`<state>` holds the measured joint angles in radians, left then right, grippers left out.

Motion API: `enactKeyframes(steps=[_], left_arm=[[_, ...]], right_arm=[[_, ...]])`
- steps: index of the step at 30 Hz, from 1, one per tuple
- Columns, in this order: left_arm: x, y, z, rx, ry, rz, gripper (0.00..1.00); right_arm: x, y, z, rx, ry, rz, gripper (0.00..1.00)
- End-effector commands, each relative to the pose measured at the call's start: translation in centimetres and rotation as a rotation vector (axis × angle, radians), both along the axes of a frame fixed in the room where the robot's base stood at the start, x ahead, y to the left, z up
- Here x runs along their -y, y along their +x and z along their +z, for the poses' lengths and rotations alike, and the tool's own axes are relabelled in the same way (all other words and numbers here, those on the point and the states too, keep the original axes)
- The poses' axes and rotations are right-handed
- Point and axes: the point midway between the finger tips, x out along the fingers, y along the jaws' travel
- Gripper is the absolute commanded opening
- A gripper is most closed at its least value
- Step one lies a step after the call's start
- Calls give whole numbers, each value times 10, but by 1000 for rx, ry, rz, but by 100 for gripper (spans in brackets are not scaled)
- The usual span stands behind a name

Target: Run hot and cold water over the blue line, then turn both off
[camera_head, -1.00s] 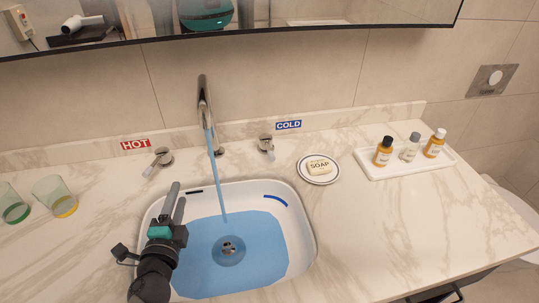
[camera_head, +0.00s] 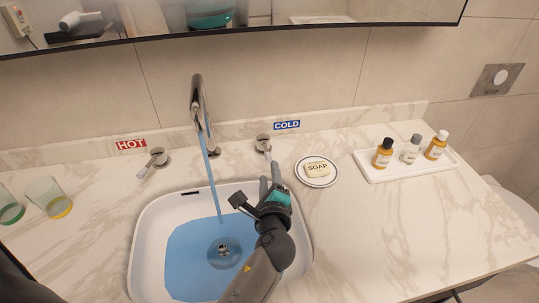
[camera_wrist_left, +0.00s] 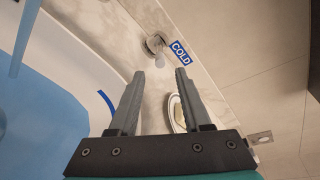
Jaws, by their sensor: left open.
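The faucet (camera_head: 199,95) pours a stream of water (camera_head: 212,180) into the white sink (camera_head: 147,235), where blue water (camera_head: 190,262) stands around the drain (camera_head: 223,251). The hot handle (camera_head: 157,157) is left of the faucet, by the red HOT label (camera_head: 131,144). The cold handle (camera_head: 263,141) is right, by the blue COLD label (camera_head: 287,125). My left gripper (camera_head: 269,172) is open and empty, just in front of the cold handle. In the left wrist view the cold handle (camera_wrist_left: 157,44) lies beyond the fingertips. The blue line (camera_wrist_left: 107,103) shows there; my gripper hides it in the head view.
A soap bar (camera_head: 317,168) on a round dish (camera_head: 302,178) sits close right of my gripper. A white tray (camera_head: 376,177) with small bottles stands farther right. Glasses (camera_head: 46,196) stand at the left. The mirror edge (camera_head: 300,28) overhangs the back. The right front counter is clear.

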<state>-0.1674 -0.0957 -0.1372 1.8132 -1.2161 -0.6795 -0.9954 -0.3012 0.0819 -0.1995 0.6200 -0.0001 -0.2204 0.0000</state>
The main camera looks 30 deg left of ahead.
Motion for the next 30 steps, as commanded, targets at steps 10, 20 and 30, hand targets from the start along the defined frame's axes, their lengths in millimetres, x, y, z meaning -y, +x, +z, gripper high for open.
enactKeyframes(steps=[10, 20, 30], left_arm=[[-31, 56, -15, 1, 2, 1, 48], [-47, 85, -22, 0, 0, 0, 48], [-49, 88, -22, 0, -1, 0, 48]], right_arm=[[-1, 1, -12, 1, 1, 0, 50], [-3, 1, -19, 1, 3, -1, 50], [-3, 1, -19, 2, 5, -1, 50]])
